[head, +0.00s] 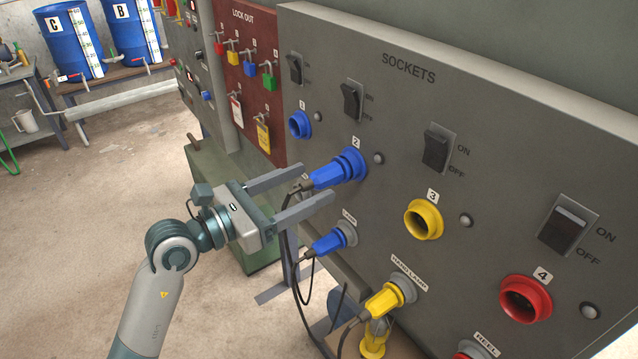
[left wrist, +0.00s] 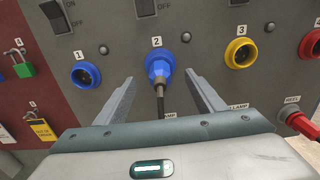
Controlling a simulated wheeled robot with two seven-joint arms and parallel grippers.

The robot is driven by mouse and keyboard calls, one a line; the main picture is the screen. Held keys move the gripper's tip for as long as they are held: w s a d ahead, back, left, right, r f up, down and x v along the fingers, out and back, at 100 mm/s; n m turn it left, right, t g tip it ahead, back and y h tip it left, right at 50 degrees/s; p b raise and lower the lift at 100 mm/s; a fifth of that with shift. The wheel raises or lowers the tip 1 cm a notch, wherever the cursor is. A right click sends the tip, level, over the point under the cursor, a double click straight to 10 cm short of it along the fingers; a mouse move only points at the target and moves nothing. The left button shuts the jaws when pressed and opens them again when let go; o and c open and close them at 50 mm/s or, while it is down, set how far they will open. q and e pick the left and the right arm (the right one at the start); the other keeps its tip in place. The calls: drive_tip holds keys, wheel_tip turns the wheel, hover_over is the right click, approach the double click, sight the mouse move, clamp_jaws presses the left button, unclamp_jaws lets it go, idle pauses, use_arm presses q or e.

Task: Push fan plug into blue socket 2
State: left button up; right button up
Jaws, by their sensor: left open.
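The blue plug (head: 326,177), which I take as the fan plug, sits in blue socket 2 (head: 351,162) on the grey panel, its dark cable hanging down. How deep it sits I cannot tell. The plug also shows in the left wrist view (left wrist: 159,72), straight ahead between the fingers. My left gripper (head: 318,184) is open, its fingers on either side of the plug's rear and cable, with a gap at each side in the left wrist view. My right gripper is in neither view.
Blue socket 1 (head: 299,125), yellow socket 3 (head: 423,219) and red socket 4 (head: 525,298) are empty. A second blue plug (head: 329,243) and a yellow plug (head: 384,301) sit in holders below, cables hanging. Switches (head: 437,148) line the panel above. Open floor lies left.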

use_arm(q)
drive_tip(key=b+v, duration=0.4)
drive_tip(key=v, duration=0.8)
drive_tip(key=shift+s+a, duration=0.15)
drive_tip(key=shift+a, duration=0.05)
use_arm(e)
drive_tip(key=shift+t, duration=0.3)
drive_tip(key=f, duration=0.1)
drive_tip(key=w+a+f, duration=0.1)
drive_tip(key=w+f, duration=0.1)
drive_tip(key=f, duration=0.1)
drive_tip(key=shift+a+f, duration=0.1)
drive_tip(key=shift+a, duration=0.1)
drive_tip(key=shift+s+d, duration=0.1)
